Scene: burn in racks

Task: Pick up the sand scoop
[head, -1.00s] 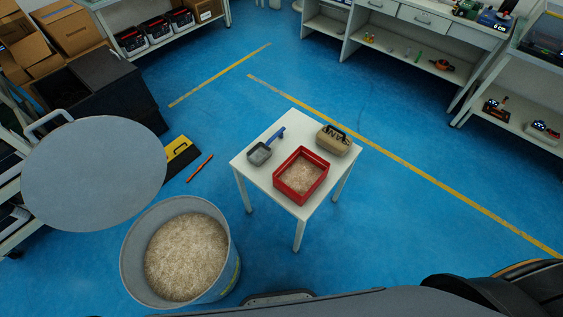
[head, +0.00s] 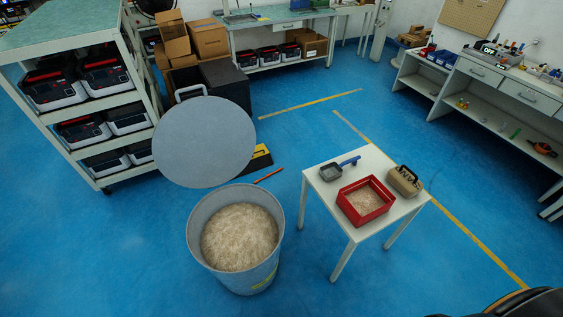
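The sand scoop (head: 331,173) lies on the small white table (head: 378,231), near its far left corner. It has a grey metal pan and a blue handle (head: 349,161) pointing right and away. A red tray (head: 365,201) with sand in it sits in front of the scoop. A tan sand block (head: 404,180) with a dark handle stands at the table's right side. Neither of my grippers shows in the head view.
A large grey bin (head: 275,243) full of sand stands left of the table. Its round lid (head: 204,141) is tilted up behind it. A yellow and black case (head: 261,157) and an orange bar (head: 268,174) lie on the floor. Blue floor is open around the table.

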